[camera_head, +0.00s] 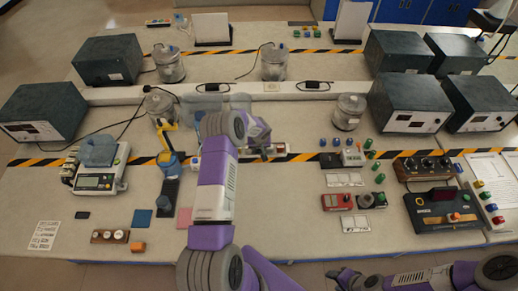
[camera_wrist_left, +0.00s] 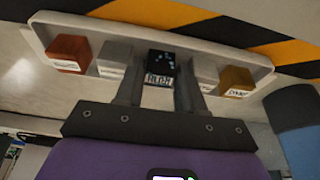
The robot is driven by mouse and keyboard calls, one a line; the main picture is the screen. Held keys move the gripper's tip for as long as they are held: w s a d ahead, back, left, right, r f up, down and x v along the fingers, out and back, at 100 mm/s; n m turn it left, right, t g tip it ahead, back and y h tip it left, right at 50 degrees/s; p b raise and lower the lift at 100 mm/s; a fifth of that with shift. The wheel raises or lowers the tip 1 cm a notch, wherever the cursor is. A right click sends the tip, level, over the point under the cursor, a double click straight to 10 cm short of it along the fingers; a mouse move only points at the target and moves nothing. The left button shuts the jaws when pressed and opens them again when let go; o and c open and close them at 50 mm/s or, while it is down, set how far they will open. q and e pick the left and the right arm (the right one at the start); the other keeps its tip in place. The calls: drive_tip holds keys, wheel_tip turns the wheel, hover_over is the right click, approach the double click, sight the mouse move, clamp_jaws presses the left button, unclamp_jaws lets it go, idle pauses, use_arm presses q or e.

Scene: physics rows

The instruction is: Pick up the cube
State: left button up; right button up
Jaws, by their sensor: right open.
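In the left wrist view a black cube (camera_wrist_left: 161,66) with a lettered white label sits in the middle of a row on a pale tray (camera_wrist_left: 262,65). My left gripper (camera_wrist_left: 160,75) has one finger on each side of this cube, very close to it; whether they press on it is unclear. In the head view my left gripper (camera_head: 264,148) is over the striped tape, and the cube is not clear there. My right gripper (camera_head: 346,277) is open and empty at the bottom edge.
A red cube (camera_wrist_left: 68,51), a pale grey cube (camera_wrist_left: 115,58), another grey cube (camera_wrist_left: 206,72) and a yellow cube (camera_wrist_left: 237,80) share the tray. In the head view a glass jar (camera_head: 348,112) stands to the right, and a black-and-blue device (camera_head: 169,163) to the left.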

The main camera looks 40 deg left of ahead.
use_arm(q)
clamp_jaws()
drive_tip(key=shift+r, duration=0.1)
